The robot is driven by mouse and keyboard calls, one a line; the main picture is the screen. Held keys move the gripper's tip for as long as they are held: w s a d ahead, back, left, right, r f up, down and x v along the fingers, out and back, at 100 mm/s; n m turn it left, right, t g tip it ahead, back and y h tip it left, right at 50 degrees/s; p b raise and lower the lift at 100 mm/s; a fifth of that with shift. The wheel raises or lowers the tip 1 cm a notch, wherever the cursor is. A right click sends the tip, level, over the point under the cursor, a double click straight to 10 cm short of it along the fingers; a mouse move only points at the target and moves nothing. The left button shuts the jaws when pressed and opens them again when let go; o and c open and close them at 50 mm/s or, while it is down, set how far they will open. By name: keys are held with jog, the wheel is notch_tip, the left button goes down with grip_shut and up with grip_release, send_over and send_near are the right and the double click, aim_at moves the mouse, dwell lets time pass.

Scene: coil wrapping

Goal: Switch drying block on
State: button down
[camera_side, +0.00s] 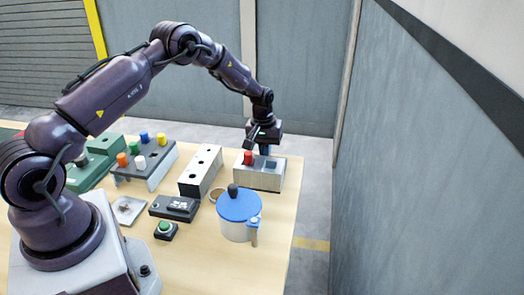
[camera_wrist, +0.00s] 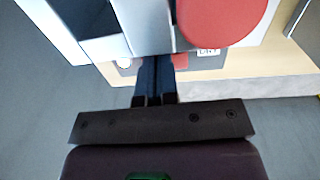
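The drying block (camera_side: 256,178) is a light grey box at the far right of the table, with a red cylinder (camera_side: 248,157) on its left part and a dark square recess beside it. In the wrist view a "DRY" label (camera_wrist: 208,52) shows on its face. A small red part (camera_wrist: 180,61) and a pale round part (camera_wrist: 124,63) are also on that face. My gripper (camera_side: 265,151) is just above and behind the block in the side view. In the wrist view my gripper (camera_wrist: 156,62) has its dark fingers together, with nothing seen between them. Contact cannot be told.
The large red disc (camera_wrist: 222,15) is close to the fingers. A blue-lidded pot (camera_side: 239,214) stands in front of the block.

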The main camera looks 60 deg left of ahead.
jog(key=shift+r, duration=0.15)
notch_tip(320, 180, up, 14)
jog(key=shift+s+a, duration=0.25)
jog(key=shift+s, duration=0.1)
dwell(0.4)
jog(key=s+d+r+m+t, duration=0.1)
jog(key=s+d+r+m, duration=0.2)
jog(key=s, duration=0.7)
jog(key=s+d+r+m+t, duration=0.2)
jog(key=s+d+r+m, duration=0.1)
jog(key=s+d+r, duration=0.5)
jog(key=s+d+r+m+t, duration=0.2)
jog(key=s+d+r, duration=0.3)
jog(key=s, duration=0.6)
jog(key=shift+s+d+r+m+y, duration=0.3)
jog(key=shift+d+r+m, duration=0.1)
jog(key=shift+r+m, duration=0.1)
